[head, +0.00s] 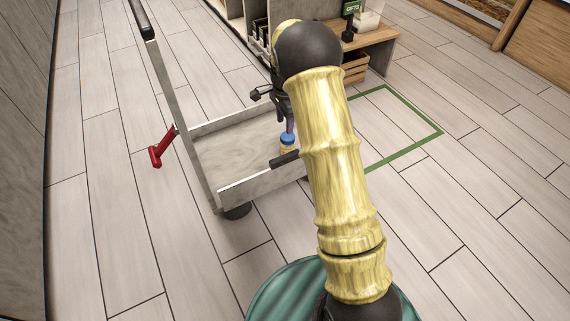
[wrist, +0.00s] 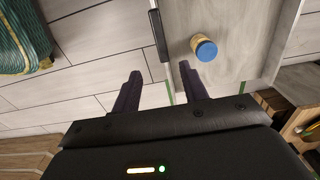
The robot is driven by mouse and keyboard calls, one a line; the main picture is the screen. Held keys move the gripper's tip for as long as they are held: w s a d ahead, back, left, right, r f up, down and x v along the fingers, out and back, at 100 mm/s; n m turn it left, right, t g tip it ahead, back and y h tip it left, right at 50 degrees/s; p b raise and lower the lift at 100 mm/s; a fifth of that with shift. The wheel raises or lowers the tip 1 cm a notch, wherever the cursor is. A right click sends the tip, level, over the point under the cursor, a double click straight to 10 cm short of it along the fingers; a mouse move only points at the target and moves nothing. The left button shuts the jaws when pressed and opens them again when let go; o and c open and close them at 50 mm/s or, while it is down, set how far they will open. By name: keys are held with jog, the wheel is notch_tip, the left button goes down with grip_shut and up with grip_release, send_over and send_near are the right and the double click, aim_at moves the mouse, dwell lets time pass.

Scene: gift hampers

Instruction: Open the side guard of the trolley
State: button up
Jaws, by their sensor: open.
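The trolley (head: 232,158) has a pale flat deck with low walls and stands left of my arm. Its side guard (head: 252,186) runs along the near side and looks upright. A dark grip (head: 285,158) sits on the guard's top edge; it also shows in the wrist view (wrist: 159,36). My gripper (head: 288,127) is over the trolley's right part, partly hidden by my arm. In the wrist view, my gripper (wrist: 160,69) is open and empty. The grip lies beyond the fingertips, roughly in line with the gap, apart from them.
A jar with a blue lid (head: 287,141) stands on the deck close to the guard. A red lever (head: 161,148) sticks out by the trolley's upright handle frame (head: 172,95). A green floor outline (head: 405,152) lies right of my arm, with clear floor around it. Wooden shelving (head: 368,48) stands behind.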

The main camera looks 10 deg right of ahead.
aim_at(285, 156)
jog(key=shift+r, duration=0.1)
notch_tip(285, 156, down, 18)
jog(key=b, duration=0.9)
jog(key=shift+r, duration=0.25)
jog(key=shift+c, duration=0.4)
grip_shut()
